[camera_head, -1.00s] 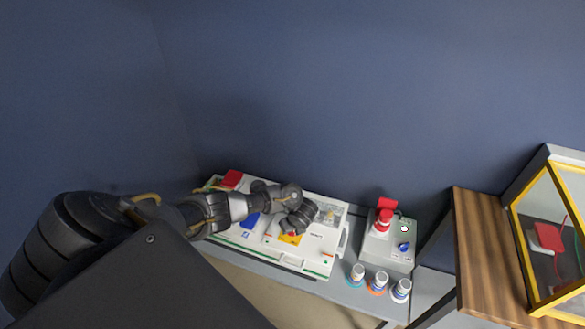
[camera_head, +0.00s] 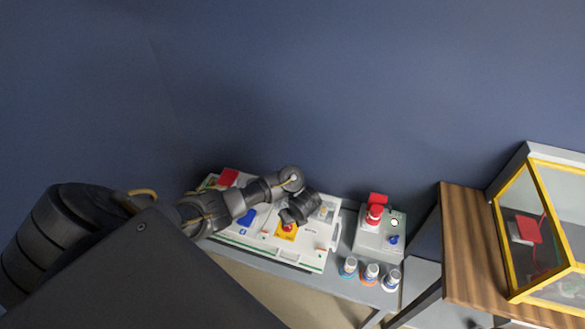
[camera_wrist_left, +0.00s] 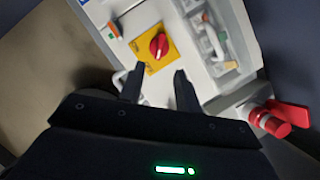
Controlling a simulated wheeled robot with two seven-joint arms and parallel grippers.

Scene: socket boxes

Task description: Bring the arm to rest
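My left arm comes in from the left in the head view, and its gripper (camera_head: 287,222) is over the white socket panel (camera_head: 305,258). In the left wrist view the two fingers of the left gripper (camera_wrist_left: 158,86) stand apart with nothing between them. A red rotary switch on a yellow plate (camera_wrist_left: 150,52) lies just beyond the fingertips; the yellow plate also shows in the head view (camera_head: 287,231). I cannot tell the exact gap between fingers and panel. My right gripper is not in view.
A grey box with a red plug (camera_head: 375,216) and a blue knob stands right of the panel. Three small bottles (camera_head: 370,273) stand in front of it. A wooden table (camera_head: 462,250) with a yellow-framed case (camera_head: 545,230) is at the right. A dark blue wall is behind.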

